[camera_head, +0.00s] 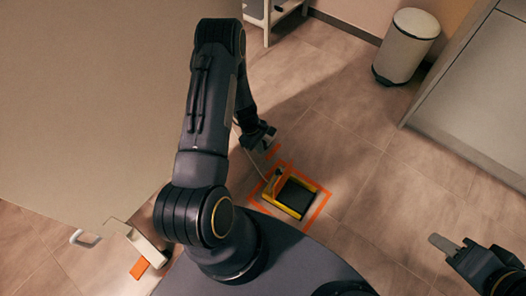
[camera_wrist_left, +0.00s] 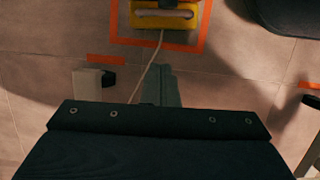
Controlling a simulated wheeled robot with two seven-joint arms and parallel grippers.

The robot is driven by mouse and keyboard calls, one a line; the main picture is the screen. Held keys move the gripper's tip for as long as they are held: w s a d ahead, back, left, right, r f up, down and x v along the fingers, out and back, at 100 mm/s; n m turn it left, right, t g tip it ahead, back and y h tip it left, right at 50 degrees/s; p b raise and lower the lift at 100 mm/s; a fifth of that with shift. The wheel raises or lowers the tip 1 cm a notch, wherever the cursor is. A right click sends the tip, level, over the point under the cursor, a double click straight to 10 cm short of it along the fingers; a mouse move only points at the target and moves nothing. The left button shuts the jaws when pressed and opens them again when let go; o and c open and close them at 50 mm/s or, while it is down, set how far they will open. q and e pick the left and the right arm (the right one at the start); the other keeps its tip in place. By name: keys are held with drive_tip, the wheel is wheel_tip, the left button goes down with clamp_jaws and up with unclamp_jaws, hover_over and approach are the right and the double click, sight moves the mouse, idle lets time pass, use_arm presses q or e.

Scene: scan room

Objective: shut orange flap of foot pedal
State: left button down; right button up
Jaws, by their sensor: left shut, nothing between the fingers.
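The foot pedal (camera_head: 297,196) stands on the floor inside an orange tape square. It has a yellow body and a dark pad. A small upright part (camera_head: 275,182) at its left end may be the orange flap; its position is unclear. The pedal's yellow end (camera_wrist_left: 172,20) shows at the top of the left wrist view, with a pale bar across it. My left gripper (camera_wrist_left: 162,86) is shut and empty, apart from the pedal in that picture. In the head view my left gripper (camera_head: 266,143) is above and left of the pedal. My right gripper (camera_head: 448,246) is at lower right, its opening unclear.
A thin pale cable (camera_wrist_left: 150,72) runs from the pedal past my left fingers. A small white box (camera_wrist_left: 90,82) lies left of them. A bin (camera_head: 406,47) stands at upper right, beside a grey cabinet (camera_head: 475,95). A large beige panel (camera_head: 90,100) fills the left. Floor right of the pedal is clear.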

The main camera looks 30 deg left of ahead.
use_arm(q)
drive_tip(key=d+f+b, duration=0.3)
drive_tip(key=d+f, duration=0.3)
drive_tip(key=f, duration=0.1)
drive_tip(key=shift+s, duration=0.15)
drive_tip(key=shift+d+r, duration=0.1)
drive_tip(key=shift+d, duration=0.1)
